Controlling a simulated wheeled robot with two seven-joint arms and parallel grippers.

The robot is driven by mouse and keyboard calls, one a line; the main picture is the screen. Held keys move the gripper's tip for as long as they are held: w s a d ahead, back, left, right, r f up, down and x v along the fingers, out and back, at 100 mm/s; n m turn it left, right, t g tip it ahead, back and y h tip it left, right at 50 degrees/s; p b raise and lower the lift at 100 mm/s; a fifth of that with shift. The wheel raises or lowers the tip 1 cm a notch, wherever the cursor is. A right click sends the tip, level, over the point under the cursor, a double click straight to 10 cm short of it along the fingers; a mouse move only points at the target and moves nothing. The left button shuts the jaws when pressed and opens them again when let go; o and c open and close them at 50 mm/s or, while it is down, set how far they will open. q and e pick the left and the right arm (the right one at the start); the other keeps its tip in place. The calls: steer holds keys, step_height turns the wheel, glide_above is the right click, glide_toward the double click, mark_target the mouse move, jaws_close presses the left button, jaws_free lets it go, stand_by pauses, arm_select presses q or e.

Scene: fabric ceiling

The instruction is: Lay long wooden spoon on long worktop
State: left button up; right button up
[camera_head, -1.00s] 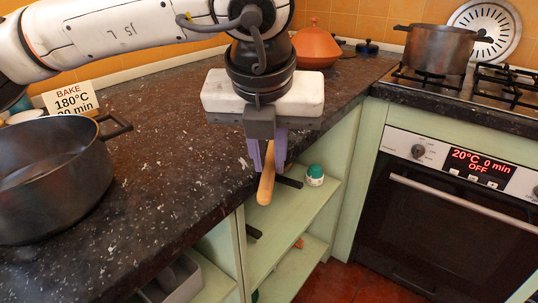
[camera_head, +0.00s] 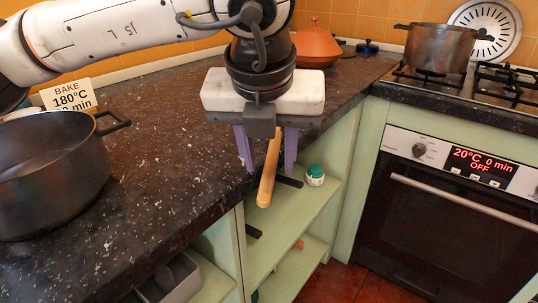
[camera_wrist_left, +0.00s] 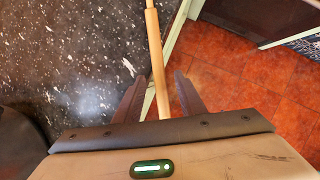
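The long wooden spoon (camera_head: 269,171) runs between the spread fingers of my left gripper (camera_head: 267,152). Its rounded near end sticks out past the front edge of the dark speckled long worktop (camera_head: 165,165), above the open shelves. In the left wrist view the spoon's pale shaft (camera_wrist_left: 156,55) lies along the worktop's edge, with a gap to each finger of the gripper (camera_wrist_left: 160,95). The spoon's other end is out of that view and hidden behind the gripper in the head view. My left gripper is open. My right gripper is not in view.
A dark pot (camera_head: 50,175) stands on the worktop at left, before a BAKE sign (camera_head: 70,96). An orange lidded pot (camera_head: 316,46) is at the back. Green shelves (camera_head: 300,215) hold a small teal-lidded jar (camera_head: 315,175). An oven (camera_head: 450,210) is at right.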

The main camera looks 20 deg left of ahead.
arm_select(q)
steer(key=shift+v, duration=1.2)
steer(key=p+v, duration=0.1)
steer(key=v, duration=0.7)
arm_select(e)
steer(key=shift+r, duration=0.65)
